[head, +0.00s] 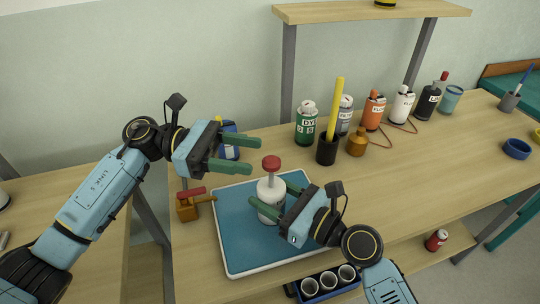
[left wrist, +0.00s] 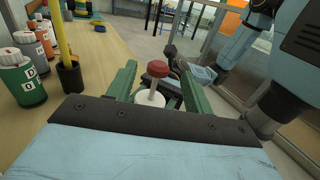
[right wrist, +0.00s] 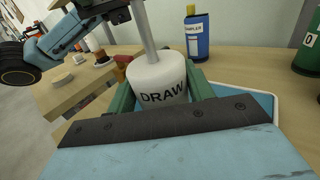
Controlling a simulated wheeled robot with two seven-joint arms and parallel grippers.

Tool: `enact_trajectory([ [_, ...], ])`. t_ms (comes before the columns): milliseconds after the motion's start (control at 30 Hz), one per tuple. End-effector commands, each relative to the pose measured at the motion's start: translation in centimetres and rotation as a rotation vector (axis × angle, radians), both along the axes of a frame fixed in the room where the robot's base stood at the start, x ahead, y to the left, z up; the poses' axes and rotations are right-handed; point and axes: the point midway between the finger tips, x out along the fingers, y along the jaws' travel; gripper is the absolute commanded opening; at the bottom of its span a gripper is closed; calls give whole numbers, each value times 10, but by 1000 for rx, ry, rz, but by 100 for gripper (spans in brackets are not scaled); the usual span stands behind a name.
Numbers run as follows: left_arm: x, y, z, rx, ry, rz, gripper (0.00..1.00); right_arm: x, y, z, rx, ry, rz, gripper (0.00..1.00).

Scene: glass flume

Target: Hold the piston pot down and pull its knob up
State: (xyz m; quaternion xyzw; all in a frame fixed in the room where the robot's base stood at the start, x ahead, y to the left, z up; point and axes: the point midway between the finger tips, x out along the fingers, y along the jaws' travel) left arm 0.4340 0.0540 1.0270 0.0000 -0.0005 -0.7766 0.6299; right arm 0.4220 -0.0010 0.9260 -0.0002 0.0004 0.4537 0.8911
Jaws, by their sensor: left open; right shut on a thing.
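The piston pot (head: 269,200) is white and stands upright on a blue tray (head: 235,245). In the right wrist view the pot (right wrist: 158,82) bears the word DRAW. Its red knob (head: 271,163) sits on a pale rod above the lid; the knob also shows in the left wrist view (left wrist: 157,69). My right gripper (head: 262,208) is shut on the pot's body, with a finger on each side. My left gripper (head: 250,155) is open above the tray, and its fingers (left wrist: 159,85) lie on both sides of the knob in the left wrist view, apart from it.
A brown wooden block with a red handle (head: 193,202) stands at the tray's left edge. A blue bottle (head: 230,140) is behind my left gripper. A black cup with a yellow stick (head: 327,150), a green bottle (head: 307,125) and several other bottles stand behind the tray.

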Motion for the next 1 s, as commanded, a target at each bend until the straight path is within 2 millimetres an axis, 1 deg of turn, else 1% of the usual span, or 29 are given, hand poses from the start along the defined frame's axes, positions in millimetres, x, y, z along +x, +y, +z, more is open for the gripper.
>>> enact_trajectory([
  [33,3,11,-1,2,2,3,51,0,0,-1,-1,2,1,26],
  [100,5,22,0,2,1,2,51,0,0,-1,-1,2,1,26],
  [233,8,36,0,1,0,0,51,0,0,-1,-1,2,1,26],
  [400,9,43,0,0,-1,-1,51,0,0,-1,-1,2,1,26],
  [700,9,43,0,0,-1,-1,51,0,0,-1,0,1,1,26],
  [733,9,43,0,0,-1,-1,51,0,0,-1,0,1,1,53],
  [900,9,43,0,0,0,-1,51,0,0,0,0,1,1,75],
  [933,9,43,0,0,0,-1,51,0,0,0,0,1,1,77],
  [1000,9,43,0,0,0,-1,51,0,0,0,1,1,1,77],
])
